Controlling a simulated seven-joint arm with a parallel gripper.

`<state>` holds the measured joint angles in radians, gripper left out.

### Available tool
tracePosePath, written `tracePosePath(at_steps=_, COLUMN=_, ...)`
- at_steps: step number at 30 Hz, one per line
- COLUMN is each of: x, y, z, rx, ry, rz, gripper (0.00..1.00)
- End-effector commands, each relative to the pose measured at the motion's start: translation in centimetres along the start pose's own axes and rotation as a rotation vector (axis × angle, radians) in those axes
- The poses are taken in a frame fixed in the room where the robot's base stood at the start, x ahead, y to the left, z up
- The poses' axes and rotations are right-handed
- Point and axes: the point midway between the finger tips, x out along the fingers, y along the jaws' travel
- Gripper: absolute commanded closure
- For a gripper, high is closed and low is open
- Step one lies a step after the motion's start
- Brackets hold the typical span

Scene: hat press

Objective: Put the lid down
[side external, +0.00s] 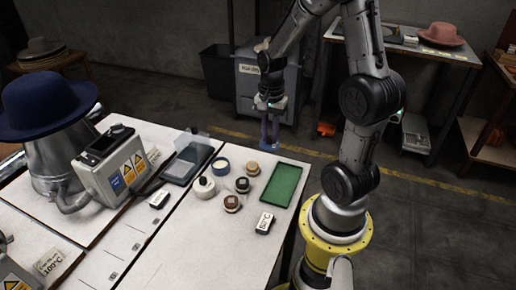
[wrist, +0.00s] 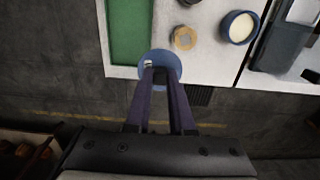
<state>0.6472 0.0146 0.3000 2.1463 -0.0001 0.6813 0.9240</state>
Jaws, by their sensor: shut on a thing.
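My gripper (side external: 269,132) is shut on a round blue lid (wrist: 163,58). In the wrist view, my gripper (wrist: 161,77) grips it with both dark fingers, which hide part of it. The lid shows small and blue at the fingertips in the side view (side external: 268,146), at the table's far edge. The wrist view shows it overlapping that edge. How high it is above the table is hard to tell. An open blue-rimmed jar with cream contents (side external: 221,167) stands on the table, apart from the lid; it also shows in the wrist view (wrist: 240,27).
A green tray (side external: 281,185) lies near the table's right edge. Several small jars stand around the blue-rimmed one, including a wooden-topped jar (side external: 252,168). A dark open case (side external: 187,162) and a boxy machine (side external: 115,163) are to the left. The floor is beyond the table edge.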

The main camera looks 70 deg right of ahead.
Motion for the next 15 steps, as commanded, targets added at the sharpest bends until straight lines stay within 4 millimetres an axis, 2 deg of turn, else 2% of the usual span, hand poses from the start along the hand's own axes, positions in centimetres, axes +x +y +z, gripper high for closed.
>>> tracePosePath(at_steps=2, x=0.9, y=-1.4, z=-1.0, rx=0.000, ry=-0.002, rz=0.003, gripper=1.00)
tracePosePath(at_steps=9, x=4.8, y=-3.9, z=-2.9, rx=0.000, ry=-0.002, rz=0.003, gripper=1.00)
tracePosePath(at_steps=15, x=6.0, y=-4.8, z=-3.6, rx=0.000, ry=0.000, rz=0.000, gripper=1.00)
